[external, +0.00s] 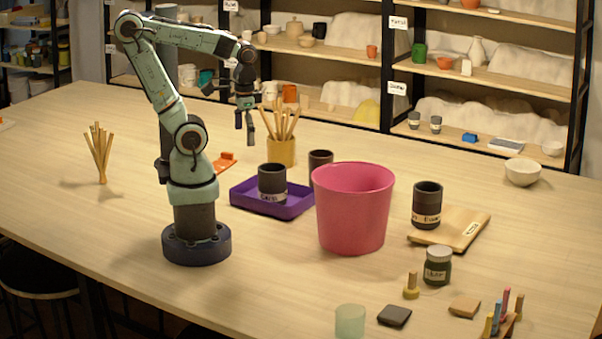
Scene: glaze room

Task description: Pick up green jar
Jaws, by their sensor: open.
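My gripper (244,127) is open and empty, fingers pointing down. It hangs high above the table behind the purple tray, far to the left of and behind the jar. A pale green translucent cup (350,321) stands at the front edge. A small green container (419,54) also sits on the back shelf.
A tall pink bucket (352,215) stands between my arm and the jar. A purple tray (297,209) holds a dark cup (272,180). Another dark cup (427,205) stands on a wooden board (466,232) behind the jar. Small pegs and blocks lie nearby. The left table is mostly clear.

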